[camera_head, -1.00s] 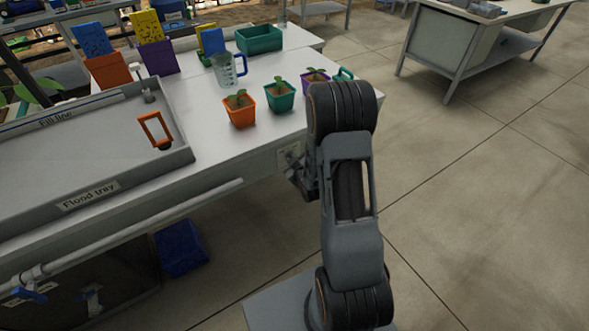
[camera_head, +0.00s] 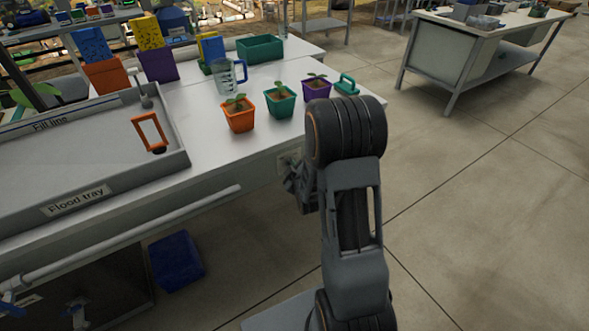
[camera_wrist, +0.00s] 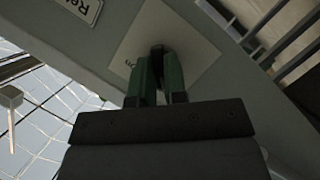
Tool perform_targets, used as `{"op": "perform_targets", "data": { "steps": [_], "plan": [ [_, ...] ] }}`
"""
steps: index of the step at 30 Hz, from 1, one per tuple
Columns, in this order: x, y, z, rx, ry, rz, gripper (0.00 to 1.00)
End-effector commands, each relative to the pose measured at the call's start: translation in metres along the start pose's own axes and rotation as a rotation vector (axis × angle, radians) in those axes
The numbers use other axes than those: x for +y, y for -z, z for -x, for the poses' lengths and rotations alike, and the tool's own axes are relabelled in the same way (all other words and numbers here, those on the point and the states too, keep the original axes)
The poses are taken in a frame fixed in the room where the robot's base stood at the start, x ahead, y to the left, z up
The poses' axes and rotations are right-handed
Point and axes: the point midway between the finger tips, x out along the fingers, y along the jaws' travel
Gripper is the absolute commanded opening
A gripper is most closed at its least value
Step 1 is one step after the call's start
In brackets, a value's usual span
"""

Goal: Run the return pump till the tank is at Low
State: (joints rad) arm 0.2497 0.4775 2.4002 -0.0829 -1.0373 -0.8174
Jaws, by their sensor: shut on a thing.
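My gripper (camera_wrist: 160,78) is shut on a small dark knob or switch lever (camera_wrist: 158,50), which sits on a pale plate (camera_wrist: 195,45) on the bench's front. A label (camera_wrist: 82,8) beside the plate is cut off and shows only "Re…". In the head view my gripper (camera_head: 300,186) is at the bench's front panel, partly hidden by my arm. The knob's setting cannot be read. The flood tray (camera_head: 176,165) is on the bench at left, with a "Fill line" strip and an orange frame-shaped part (camera_head: 150,132) inside. No tank level mark reading "Low" is legible.
Seedling pots in orange (camera_head: 239,121), green (camera_head: 280,106) and purple (camera_head: 316,92) stand near the bench edge, with a measuring jug (camera_head: 229,80) behind. A pipe (camera_head: 130,235) runs along the bench front. A blue box (camera_head: 176,262) is on the floor.

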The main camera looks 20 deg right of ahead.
Motion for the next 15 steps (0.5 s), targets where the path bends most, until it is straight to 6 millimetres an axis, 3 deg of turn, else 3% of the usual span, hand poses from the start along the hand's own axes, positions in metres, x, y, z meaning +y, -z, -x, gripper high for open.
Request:
{"op": "perform_targets", "data": {
  "steps": [3, 4, 11, 15],
  "plan": [
    [0.0004, 0.002, -0.0006, 0.006, -0.001, 0.004, 0.0],
    [0.0005, 0.002, -0.0006, 0.006, -0.001, 0.004, 0.16],
    [0.0005, 0.0014, -0.0005, 0.004, -0.001, 0.002, 0.38],
    [0.0012, -0.0001, -0.0004, 0.002, -0.001, 0.001, 0.38]
  ]
}}
